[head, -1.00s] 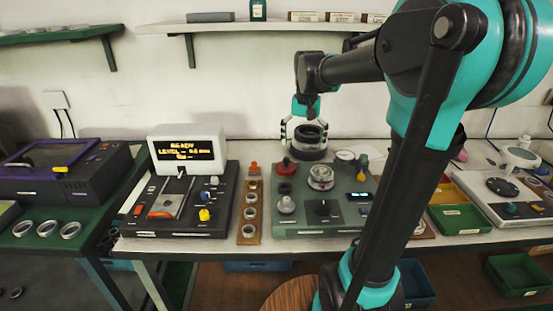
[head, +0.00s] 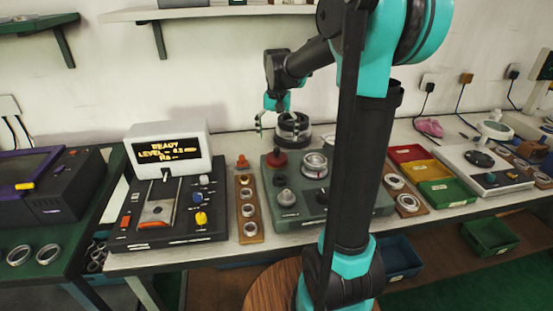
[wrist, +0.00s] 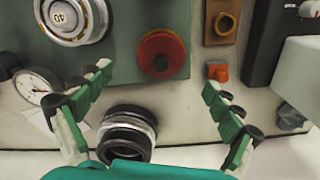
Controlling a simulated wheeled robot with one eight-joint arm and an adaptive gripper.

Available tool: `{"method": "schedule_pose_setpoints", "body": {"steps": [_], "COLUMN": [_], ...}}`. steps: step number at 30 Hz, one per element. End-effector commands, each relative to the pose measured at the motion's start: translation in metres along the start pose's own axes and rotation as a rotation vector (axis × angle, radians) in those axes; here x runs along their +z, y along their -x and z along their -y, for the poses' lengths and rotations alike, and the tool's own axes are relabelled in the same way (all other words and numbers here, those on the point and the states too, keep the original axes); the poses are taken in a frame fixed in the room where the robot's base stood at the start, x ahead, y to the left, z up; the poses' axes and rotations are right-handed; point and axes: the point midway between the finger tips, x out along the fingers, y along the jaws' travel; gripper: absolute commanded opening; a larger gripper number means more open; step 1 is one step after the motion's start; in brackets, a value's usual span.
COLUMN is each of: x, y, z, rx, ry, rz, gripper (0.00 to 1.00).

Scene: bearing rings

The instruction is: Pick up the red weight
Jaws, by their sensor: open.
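The small red-orange weight (head: 242,161), with a round knob on top, stands on the white bench behind the wooden ring rack. In the wrist view the weight (wrist: 218,72) lies just beyond my right fingertip, outside the jaws. My gripper (head: 274,124) hangs above the bench at the back edge of the green machine, to the right of the weight. In the wrist view my gripper (wrist: 158,80) is open and empty.
A stack of dark and silver rings (head: 292,130) stands under my gripper. A dial gauge (wrist: 38,86) is left in the wrist view. The wooden rack (head: 249,209) holds several rings. A display device (head: 168,190) stands left. My arm hides part of the bench.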

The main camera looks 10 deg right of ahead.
Motion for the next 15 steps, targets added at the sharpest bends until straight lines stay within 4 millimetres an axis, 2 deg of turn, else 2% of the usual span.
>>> {"method": "schedule_pose_setpoints", "body": {"steps": [3, 11, 15], "x": [0.0, -0.001, -0.002], "y": [-0.016, -0.033, -0.054], "z": [0.0, 0.001, 0.003], "rx": [0.0, 0.0, 0.0], "ry": [0.0, 0.0, 0.0], "rz": [0.0, 0.0, 0.0], "gripper": [0.92, 0.92, 0.92]}}
